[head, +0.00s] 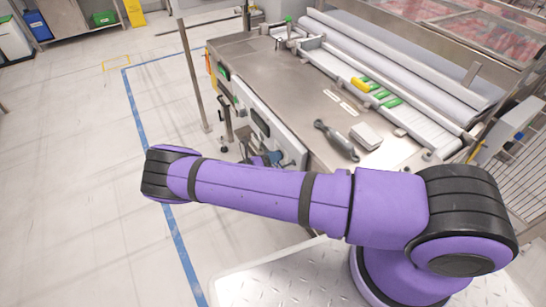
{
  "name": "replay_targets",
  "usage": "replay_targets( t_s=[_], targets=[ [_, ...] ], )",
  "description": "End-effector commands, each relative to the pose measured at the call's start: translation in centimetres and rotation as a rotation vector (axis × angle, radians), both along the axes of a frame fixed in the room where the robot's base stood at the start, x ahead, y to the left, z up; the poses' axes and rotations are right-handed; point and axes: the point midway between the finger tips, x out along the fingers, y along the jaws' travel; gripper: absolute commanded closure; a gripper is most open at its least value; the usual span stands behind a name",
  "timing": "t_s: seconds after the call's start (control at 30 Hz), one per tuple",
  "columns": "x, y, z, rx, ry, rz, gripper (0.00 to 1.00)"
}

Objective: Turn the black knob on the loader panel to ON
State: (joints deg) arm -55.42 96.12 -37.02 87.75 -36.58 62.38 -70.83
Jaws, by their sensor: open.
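The loader panel (285,143) is the pale upright front face of the steel machine, with a dark window in it. The black knob cannot be made out; the panel's lower part is hidden behind my arm. My purple arm crosses the view from the lower right to an elbow at left. My gripper (270,157) shows only in small part above the arm, close in front of the panel's lower edge. It is open, and nothing shows held in it. Its fingertips are too small and covered to tell whether they touch anything.
The steel tabletop (265,62) holds a grey handled tool (336,138) and a pale block (366,136). Yellow and green pieces (372,91) lie by the rollers. A metal post (192,75) stands left of the machine. The floor at left is clear, with a blue line.

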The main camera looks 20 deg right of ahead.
Motion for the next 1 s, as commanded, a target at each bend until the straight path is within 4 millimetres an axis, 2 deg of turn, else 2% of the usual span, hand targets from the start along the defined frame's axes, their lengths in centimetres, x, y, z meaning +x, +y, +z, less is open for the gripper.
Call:
replay_targets(
  t_s=[0.1,0.2,0.23,0.63,1.0],
  targets=[
    [-0.01,0.01,-0.01,0.000,0.000,0.000,0.60],
    [0.00,0.02,-0.01,0.000,0.000,0.000,0.83],
    [-0.01,0.03,-0.02,0.000,0.000,0.000,0.86],
    [-0.05,0.06,-0.02,0.014,-0.065,0.000,0.86],
    [-0.18,0.09,0.06,0.071,-0.348,0.001,0.86]
  ],
)
